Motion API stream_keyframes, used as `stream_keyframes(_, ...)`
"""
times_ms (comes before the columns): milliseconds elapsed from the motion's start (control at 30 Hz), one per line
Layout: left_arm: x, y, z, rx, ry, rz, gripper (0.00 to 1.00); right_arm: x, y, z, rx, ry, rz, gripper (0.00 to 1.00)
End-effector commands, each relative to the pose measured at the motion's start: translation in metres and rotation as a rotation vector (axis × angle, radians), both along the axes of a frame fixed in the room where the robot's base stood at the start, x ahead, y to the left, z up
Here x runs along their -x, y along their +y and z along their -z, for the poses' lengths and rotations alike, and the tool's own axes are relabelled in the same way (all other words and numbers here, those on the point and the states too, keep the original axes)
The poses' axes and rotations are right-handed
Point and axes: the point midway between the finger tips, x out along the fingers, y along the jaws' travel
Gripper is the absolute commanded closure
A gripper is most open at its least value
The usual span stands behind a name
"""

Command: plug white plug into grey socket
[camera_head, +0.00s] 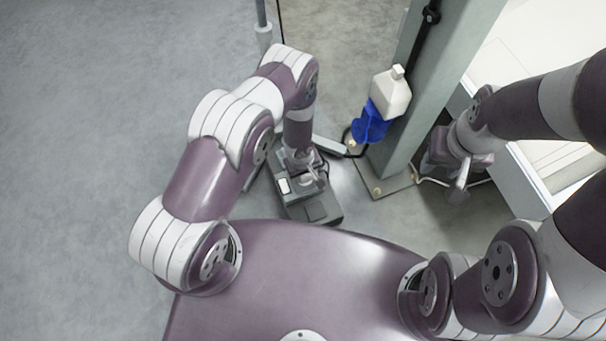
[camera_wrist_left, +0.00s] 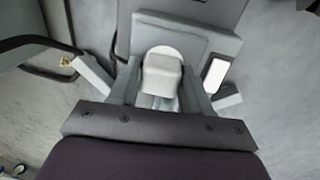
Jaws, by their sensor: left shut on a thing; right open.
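The white plug (camera_wrist_left: 162,74) sits between the fingers of my left gripper (camera_wrist_left: 160,92) in the left wrist view. The gripper is shut on it. In the head view my left gripper (camera_head: 304,178) is directly over the grey socket unit (camera_head: 323,207), and the gripper hides the plug there. The grey socket (camera_wrist_left: 190,48) lies just beyond the plug in the wrist view, with a pale round edge showing behind the plug. I cannot tell whether the plug touches it or is in it. My right gripper (camera_head: 462,178) is open and empty, right of the post.
A grey post (camera_head: 412,130) stands on a base plate between my two grippers. A white bottle (camera_head: 391,92) with a blue part (camera_head: 370,123) hangs beside it. A dark cable (camera_head: 425,32) runs along the post. A white rectangle (camera_wrist_left: 215,74) is on the socket unit. The floor at left is clear.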

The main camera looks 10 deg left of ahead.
Motion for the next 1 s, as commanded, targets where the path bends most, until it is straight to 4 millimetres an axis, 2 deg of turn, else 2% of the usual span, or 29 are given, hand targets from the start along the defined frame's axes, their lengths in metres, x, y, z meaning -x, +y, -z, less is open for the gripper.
stream_keyframes(367, 0.0022, 0.0006, 0.0028, -0.001, 0.004, -0.001, 0.70, 0.0000, 0.0000, 0.0013, 0.000, 0.000, 0.000, 0.57)
stream_keyframes(400, 0.0023, 0.0007, 0.0029, -0.001, 0.004, -0.001, 0.46, 0.0000, 0.0000, 0.0013, 0.000, 0.000, 0.000, 0.57)
stream_keyframes(467, 0.0024, 0.0007, 0.0029, -0.002, 0.005, 0.000, 0.27, 0.0000, 0.0000, 0.0013, 0.000, 0.000, 0.000, 0.57)
stream_keyframes(500, 0.0024, 0.0006, 0.0029, -0.001, 0.004, 0.000, 0.23, 0.0000, 0.0000, 0.0013, 0.000, 0.000, 0.000, 0.57)
stream_keyframes(700, 0.0022, 0.0005, 0.0028, -0.001, 0.004, 0.000, 0.23, 0.0001, 0.0000, 0.0012, 0.000, 0.000, 0.000, 0.57)
stream_keyframes(767, 0.0022, 0.0005, 0.0027, -0.001, 0.004, 0.000, 0.05, 0.0000, 0.0000, 0.0012, 0.000, 0.000, 0.000, 0.57)
stream_keyframes(800, 0.0022, 0.0004, 0.0027, -0.001, 0.004, 0.000, 0.00, 0.0000, 0.0000, 0.0012, 0.000, 0.000, 0.000, 0.57)
stream_keyframes(1000, 0.0018, 0.0004, 0.0023, -0.001, 0.004, 0.000, 0.00, 0.0000, 0.0000, 0.0011, 0.000, 0.000, 0.000, 0.57)
